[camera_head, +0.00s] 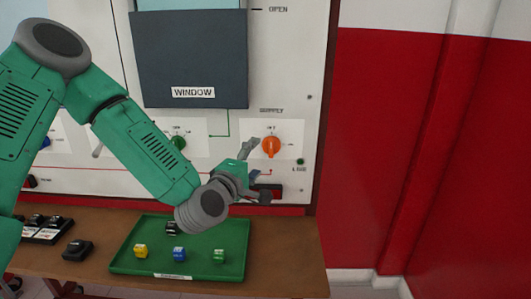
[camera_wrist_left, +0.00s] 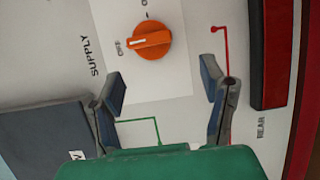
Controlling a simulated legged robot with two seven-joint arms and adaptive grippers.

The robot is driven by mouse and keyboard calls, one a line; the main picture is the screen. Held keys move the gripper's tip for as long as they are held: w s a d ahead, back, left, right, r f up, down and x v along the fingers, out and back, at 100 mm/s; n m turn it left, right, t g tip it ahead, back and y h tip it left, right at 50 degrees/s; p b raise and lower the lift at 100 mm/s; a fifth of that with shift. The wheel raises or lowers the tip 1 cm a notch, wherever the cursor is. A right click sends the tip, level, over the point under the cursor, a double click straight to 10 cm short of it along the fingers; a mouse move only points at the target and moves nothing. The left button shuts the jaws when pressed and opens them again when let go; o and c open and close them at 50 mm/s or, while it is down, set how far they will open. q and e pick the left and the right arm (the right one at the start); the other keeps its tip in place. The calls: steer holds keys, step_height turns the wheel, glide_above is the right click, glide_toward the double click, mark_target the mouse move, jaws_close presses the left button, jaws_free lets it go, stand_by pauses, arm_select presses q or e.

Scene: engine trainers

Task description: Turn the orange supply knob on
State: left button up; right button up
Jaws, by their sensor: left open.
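The orange supply knob (camera_head: 271,147) is on the white panel under the SUPPLY label. In the left wrist view the knob (camera_wrist_left: 150,42) shows a white line pointing toward the OFF mark. My left gripper (camera_head: 258,170) is open and empty, just left of and below the knob in the head view. In the left wrist view its two fingers (camera_wrist_left: 163,80) are spread apart, with the knob ahead of and between them, apart from both. My right gripper is not in view.
A green tray (camera_head: 120,262) with several small coloured blocks lies on the brown table (camera_head: 290,278) below. The grey WINDOW panel (camera_head: 190,55) is above. A green knob (camera_head: 178,142) is further left. A dark red block (camera_wrist_left: 272,55) is near the right finger.

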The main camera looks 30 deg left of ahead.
mark_target(270, 151)
arm_select(q)
steer(key=w, duration=0.3)
steer(key=shift+w+d+r, duration=0.15)
steer(key=shift+w+d, duration=0.05)
steer(key=shift+d, duration=0.1)
steer(key=shift+w+d+r, duration=0.3)
steer(key=shift+w+d, duration=0.6)
steer(key=shift+w+d+r, duration=0.1)
steer(key=shift+w+d, duration=0.1)
steer(key=shift+w, duration=0.1)
steer(key=shift+a+f, duration=0.25)
steer(key=shift+a, duration=0.7)
steer(key=shift+a+f, duration=0.1)
steer(key=shift+a, duration=0.25)
steer(key=c, duration=0.3)
steer(key=shift+a, duration=0.2)
steer(key=c, duration=0.7)
steer(key=shift+d, duration=0.15)
steer(key=shift+c, duration=0.9)
steer(key=shift+d, duration=0.65)
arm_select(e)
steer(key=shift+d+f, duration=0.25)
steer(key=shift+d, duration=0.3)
